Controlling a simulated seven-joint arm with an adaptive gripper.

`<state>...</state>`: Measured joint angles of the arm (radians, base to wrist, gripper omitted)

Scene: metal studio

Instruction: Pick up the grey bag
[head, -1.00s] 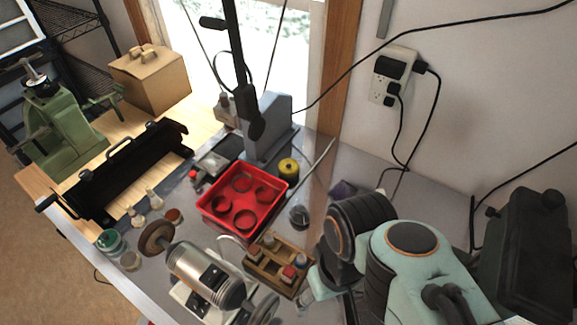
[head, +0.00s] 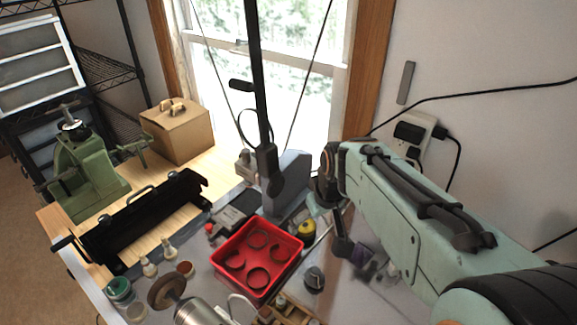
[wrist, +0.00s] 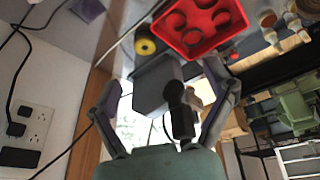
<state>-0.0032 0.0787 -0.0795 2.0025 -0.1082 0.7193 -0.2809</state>
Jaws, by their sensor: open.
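Nothing in view clearly reads as a grey bag. A smooth grey upright block-like thing (head: 291,184) stands by the window behind the red tray; I cannot tell whether it is the bag. It also shows in the wrist view (wrist: 156,86), between my fingers in the picture and beyond them, with no visible contact. My gripper (wrist: 160,90) is open, its two fingers spread wide and empty.
A black upright post (head: 262,110) stands right against the grey thing. A red tray (head: 250,284) with several rings and a yellow spool (head: 306,229) are close by. A black metal machine (head: 140,220), a green vise (head: 88,165) and a cardboard box (head: 178,135) stand left.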

